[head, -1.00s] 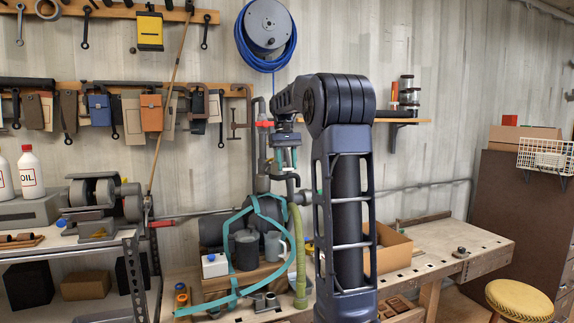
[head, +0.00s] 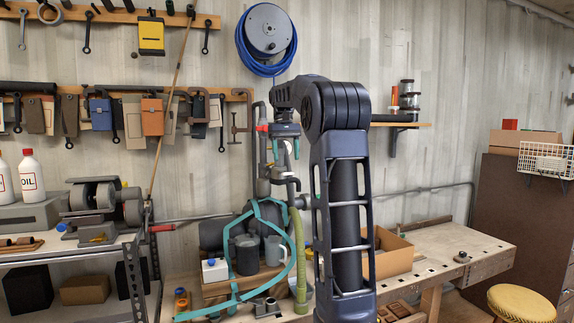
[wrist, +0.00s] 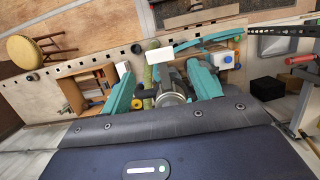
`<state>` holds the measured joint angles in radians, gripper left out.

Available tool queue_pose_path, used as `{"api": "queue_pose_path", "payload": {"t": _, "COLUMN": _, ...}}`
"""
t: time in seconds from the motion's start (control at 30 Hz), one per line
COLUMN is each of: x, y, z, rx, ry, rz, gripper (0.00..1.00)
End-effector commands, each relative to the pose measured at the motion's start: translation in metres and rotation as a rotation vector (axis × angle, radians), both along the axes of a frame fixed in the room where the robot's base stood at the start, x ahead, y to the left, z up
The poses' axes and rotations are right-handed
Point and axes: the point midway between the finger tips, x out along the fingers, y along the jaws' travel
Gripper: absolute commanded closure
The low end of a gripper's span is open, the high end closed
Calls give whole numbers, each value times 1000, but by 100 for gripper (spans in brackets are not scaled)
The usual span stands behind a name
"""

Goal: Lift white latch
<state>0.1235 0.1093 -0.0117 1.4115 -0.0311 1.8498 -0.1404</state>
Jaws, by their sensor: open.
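My gripper (head: 288,152) shows in the head view, pointing down in front of the wall pipes, left of my arm's upright link. In the wrist view my gripper (wrist: 160,88) has two teal fingers spread wide apart, with nothing held between them. A small flat white piece (wrist: 160,54) shows beyond the fingers, roughly between their tips and apart from them. It may be the white latch, but I cannot tell. I cannot make out a white latch in the head view.
A green hose (head: 298,245) and teal strap (head: 234,297) are near the gripper. A yellow stool (head: 520,302) stands right.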

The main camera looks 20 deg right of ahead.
Motion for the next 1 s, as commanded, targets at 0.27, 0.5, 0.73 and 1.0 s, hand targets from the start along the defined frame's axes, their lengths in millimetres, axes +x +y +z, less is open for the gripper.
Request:
{"api": "queue_pose_path", "payload": {"t": 0.27, "x": 11, "y": 0, "z": 43, "rx": 0, "ry": -2, "rz": 0, "gripper": 38}}
{"api": "queue_pose_path", "payload": {"t": 0.5, "x": 14, "y": 0, "z": 56, "rx": 0, "ry": 0, "rz": 0, "gripper": 38}}
{"api": "queue_pose_path", "payload": {"t": 0.73, "x": 14, "y": 0, "z": 57, "rx": 0, "ry": 0, "rz": 0, "gripper": 38}}
{"api": "queue_pose_path", "payload": {"t": 1.0, "x": 11, "y": 1, "z": 57, "rx": 0, "ry": -3, "rz": 0, "gripper": 38}}
